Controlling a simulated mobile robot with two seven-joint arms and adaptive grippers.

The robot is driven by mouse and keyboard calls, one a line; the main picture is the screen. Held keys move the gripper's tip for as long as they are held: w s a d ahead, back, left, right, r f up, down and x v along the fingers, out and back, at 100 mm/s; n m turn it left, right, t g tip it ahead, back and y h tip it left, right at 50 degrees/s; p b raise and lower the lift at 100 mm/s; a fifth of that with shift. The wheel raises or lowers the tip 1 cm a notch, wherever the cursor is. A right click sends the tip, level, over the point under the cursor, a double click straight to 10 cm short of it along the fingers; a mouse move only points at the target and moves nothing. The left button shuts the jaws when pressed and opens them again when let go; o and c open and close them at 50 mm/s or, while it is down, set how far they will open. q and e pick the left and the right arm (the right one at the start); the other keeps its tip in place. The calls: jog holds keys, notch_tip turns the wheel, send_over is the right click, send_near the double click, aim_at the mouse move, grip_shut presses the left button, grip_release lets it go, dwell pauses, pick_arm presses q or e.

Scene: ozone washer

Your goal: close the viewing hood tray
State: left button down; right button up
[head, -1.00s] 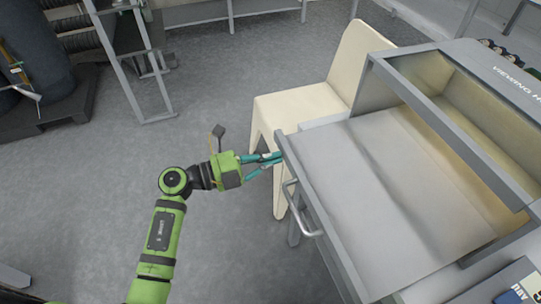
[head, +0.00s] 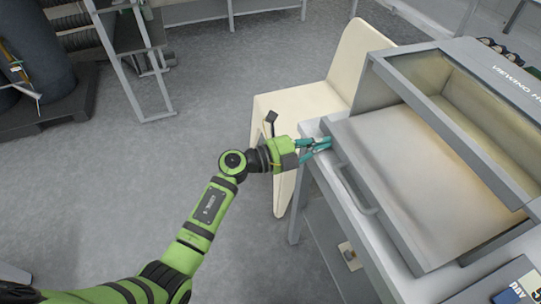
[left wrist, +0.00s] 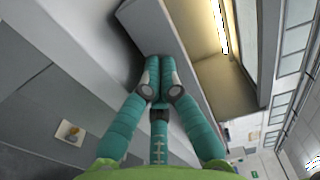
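The viewing hood (head: 485,95) is a grey box with a lit, cream interior at the right of the head view. Its grey tray (head: 425,165) sticks out partly toward the left, with a bar handle (head: 358,195) on its front panel. My left gripper (head: 323,146) is at the far end of that panel, beside the handle, with its teal fingertips at or against the panel. In the left wrist view the fingers (left wrist: 158,80) are drawn together, with nothing visible between them, against the grey panel (left wrist: 165,35). My right gripper is not in view.
A cream chair (head: 325,85) stands just beyond the hood's table (head: 345,215). A booklet (head: 515,290) lies at the lower right.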

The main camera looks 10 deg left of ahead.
aim_at(339, 138)
pick_arm(q)
jog(key=x, duration=0.4)
jog(key=shift+w+d, duration=0.1)
jog(key=shift+d, duration=0.05)
jog(key=shift+w+d, duration=0.2)
jog(key=shift+d, duration=0.15)
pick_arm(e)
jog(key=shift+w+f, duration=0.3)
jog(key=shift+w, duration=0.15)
